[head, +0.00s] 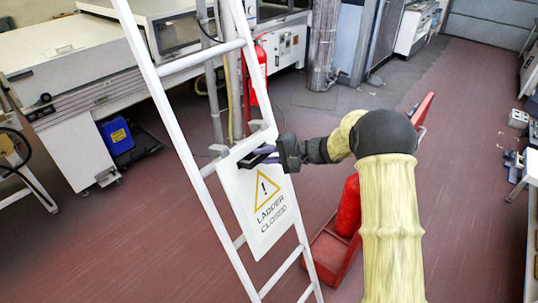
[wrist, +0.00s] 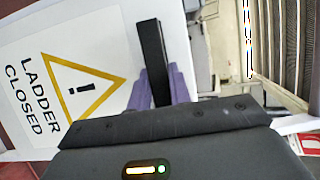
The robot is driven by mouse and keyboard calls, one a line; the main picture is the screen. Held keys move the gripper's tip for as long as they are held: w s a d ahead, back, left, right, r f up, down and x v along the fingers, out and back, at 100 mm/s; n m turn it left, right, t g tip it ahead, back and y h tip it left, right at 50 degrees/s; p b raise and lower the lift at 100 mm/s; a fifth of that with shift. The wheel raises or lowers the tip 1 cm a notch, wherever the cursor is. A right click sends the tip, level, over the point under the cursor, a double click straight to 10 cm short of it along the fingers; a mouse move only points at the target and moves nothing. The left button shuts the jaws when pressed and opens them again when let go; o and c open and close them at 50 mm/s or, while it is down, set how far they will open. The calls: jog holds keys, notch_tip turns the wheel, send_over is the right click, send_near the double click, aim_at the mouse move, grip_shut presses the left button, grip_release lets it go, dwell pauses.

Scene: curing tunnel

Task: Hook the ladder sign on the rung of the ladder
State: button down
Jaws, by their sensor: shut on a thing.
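The white ladder (head: 165,105) leans across the left middle of the head view. The ladder sign (head: 245,205) is a white plate with a yellow warning triangle and the words LADDER CLOSED. It hangs tilted against the front of the ladder, its top edge near a rung, with small hook-like parts at its upper corners. I cannot tell whether they sit over the rung. My gripper (head: 268,155) is at the sign's upper part. In the wrist view, the purple fingers (wrist: 162,88) are shut on a black grip bar on the sign (wrist: 75,75).
A red fire extinguisher (head: 257,75) stands behind the ladder. A red stand (head: 330,252) with a red cylinder (head: 348,205) is on the floor near my arm. White machines (head: 70,60) line the back left. The red-brown floor at right is mostly clear.

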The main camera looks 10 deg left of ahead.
aim_at(260, 170)
jog(key=shift+w+a+f+p, duration=0.25)
jog(key=shift+w+a+p, duration=0.2)
jog(key=shift+a, duration=0.25)
jog(key=shift+w+a+f+p, duration=0.2)
jog(key=shift+w+a+p, duration=0.25)
jog(key=shift+a, duration=0.25)
jog(key=shift+f+b, duration=0.4)
jog(key=shift+b, duration=0.1)
jog(key=shift+s+d+f+b, duration=0.2)
jog(key=shift+d+f+b, duration=0.1)
jog(key=shift+f+b, duration=0.65)
jog(key=shift+s+d+f+b, duration=0.2)
jog(key=shift+f+b, duration=0.35)
jog(key=shift+b, duration=0.65)
jog(key=shift+d, duration=0.1)
jog(key=c, duration=1.2)
grip_release()
jog(key=shift+f, duration=0.15)
jog(key=b+v, duration=0.5)
jog(key=v, duration=1.2)
jog(key=shift+d+r+b, duration=0.2)
jog(key=shift+b, duration=0.15)
